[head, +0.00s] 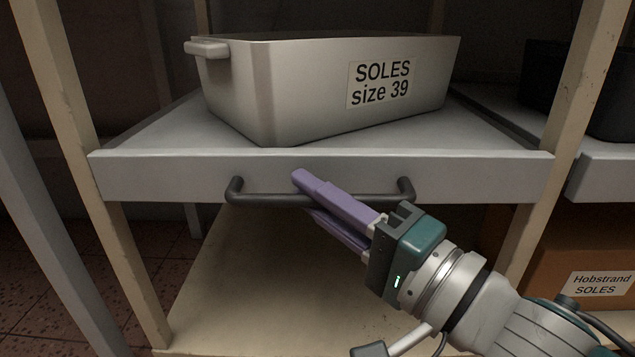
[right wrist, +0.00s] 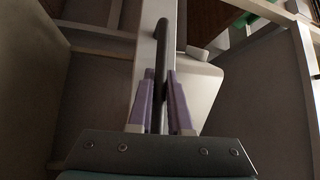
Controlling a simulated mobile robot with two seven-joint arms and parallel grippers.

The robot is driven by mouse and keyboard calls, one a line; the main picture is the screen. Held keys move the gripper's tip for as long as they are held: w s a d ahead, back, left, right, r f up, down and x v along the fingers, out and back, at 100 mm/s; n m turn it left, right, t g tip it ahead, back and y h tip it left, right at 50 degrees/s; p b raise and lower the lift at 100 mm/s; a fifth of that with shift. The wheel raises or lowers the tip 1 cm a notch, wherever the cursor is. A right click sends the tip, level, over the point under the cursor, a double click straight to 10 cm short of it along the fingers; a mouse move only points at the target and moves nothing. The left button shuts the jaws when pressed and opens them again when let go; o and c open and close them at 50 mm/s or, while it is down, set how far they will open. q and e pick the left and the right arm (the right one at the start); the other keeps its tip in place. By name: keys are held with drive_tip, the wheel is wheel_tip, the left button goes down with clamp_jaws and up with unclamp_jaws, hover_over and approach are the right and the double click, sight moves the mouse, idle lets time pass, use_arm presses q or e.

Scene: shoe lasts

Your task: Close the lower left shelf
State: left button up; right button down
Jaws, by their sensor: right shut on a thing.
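The grey pull-out shelf (head: 140,176) sits between the wooden posts, with a dark bar handle (head: 255,198) across its front. A grey bin (head: 300,95) labelled "SOLES size 39" stands on it, turned at an angle. My right gripper (head: 305,192) reaches in from the lower right, its purple fingers above and below the handle bar, shut on it. In the right wrist view the handle (right wrist: 162,60) runs between the fingers of my right gripper (right wrist: 162,88). How far the shelf is pulled out is hard to tell. My left gripper is in neither view.
Wooden posts (head: 60,80) flank the shelf on both sides. A neighbouring shelf (head: 605,170) at the right holds a dark bin (head: 550,75). Below it is a brown box (head: 560,250) labelled "Hobstrand SOLES". A pale wooden board (head: 240,290) lies below the shelf.

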drive_tip(key=c, duration=0.9)
unclamp_jaws()
drive_tip(key=shift+w+d, duration=0.1)
drive_tip(key=shift+w, duration=0.05)
drive_tip(key=shift+o, duration=0.2)
drive_tip(key=shift+s+d+p, duration=0.15)
drive_tip(key=shift+s+p, duration=0.1)
drive_tip(key=shift+p, duration=0.05)
drive_tip(key=p+v, duration=0.4)
drive_tip(key=v, duration=0.5)
drive_tip(key=shift+s+d+f, duration=0.15)
drive_tip(key=shift+s, duration=0.05)
